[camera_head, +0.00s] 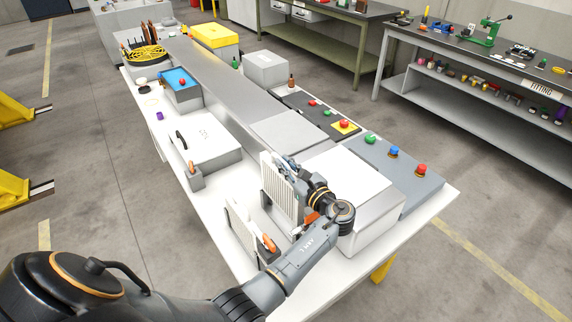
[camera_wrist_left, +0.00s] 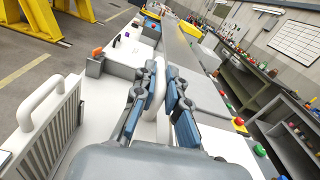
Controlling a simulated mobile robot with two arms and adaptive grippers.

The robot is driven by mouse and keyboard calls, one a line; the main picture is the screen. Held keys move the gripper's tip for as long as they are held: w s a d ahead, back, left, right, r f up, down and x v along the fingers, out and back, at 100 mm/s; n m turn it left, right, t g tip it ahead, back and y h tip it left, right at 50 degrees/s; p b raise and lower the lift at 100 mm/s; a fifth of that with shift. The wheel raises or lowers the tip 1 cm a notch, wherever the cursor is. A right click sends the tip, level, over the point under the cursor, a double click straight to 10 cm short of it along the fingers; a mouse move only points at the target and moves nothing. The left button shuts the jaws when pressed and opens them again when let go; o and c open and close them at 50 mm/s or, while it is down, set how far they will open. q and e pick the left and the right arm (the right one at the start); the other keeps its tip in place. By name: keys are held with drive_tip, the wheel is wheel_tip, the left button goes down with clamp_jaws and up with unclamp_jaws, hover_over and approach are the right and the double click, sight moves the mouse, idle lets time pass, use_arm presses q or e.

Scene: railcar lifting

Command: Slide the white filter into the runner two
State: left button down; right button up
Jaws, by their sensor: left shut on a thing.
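A white ribbed filter (camera_head: 281,190) stands upright beside the grey box near the front of the white table. My left gripper (camera_head: 288,164) is shut at its top edge. In the left wrist view, my left gripper's blue-padded fingers (camera_wrist_left: 160,95) close on a white handle (camera_wrist_left: 161,82); the filter below it is mostly hidden. A second white filter panel (camera_head: 240,223) stands to the left, and its handle and ribs (camera_wrist_left: 50,128) show in the left wrist view. The runners cannot be told apart clearly. My right gripper is not in view.
A grey box with a white top (camera_head: 345,185) stands right of the filter. A button panel (camera_head: 392,172) lies further right. A white case (camera_head: 205,138) and a grey block with an orange top (camera_head: 194,177) sit behind. An orange-tipped dark part (camera_head: 269,246) is near the front.

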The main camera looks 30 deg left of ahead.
use_arm(q)
drive_tip(key=shift+f+b, duration=1.4)
drive_tip(key=shift+f, duration=0.55)
drive_tip(key=c, duration=1.4)
unclamp_jaws()
drive_tip(key=shift+o, duration=0.5)
drive_tip(key=shift+f, duration=0.1)
drive_tip(key=shift+s+d, duration=0.1)
drive_tip(key=shift+s+d+f, duration=0.1)
drive_tip(key=shift+s+d, duration=0.05)
drive_tip(key=shift+d, duration=0.15)
drive_tip(key=v, duration=0.6)
drive_tip(key=shift+d+r, duration=0.25)
drive_tip(key=shift+d, duration=0.15)
drive_tip(key=shift+s+a, duration=0.1)
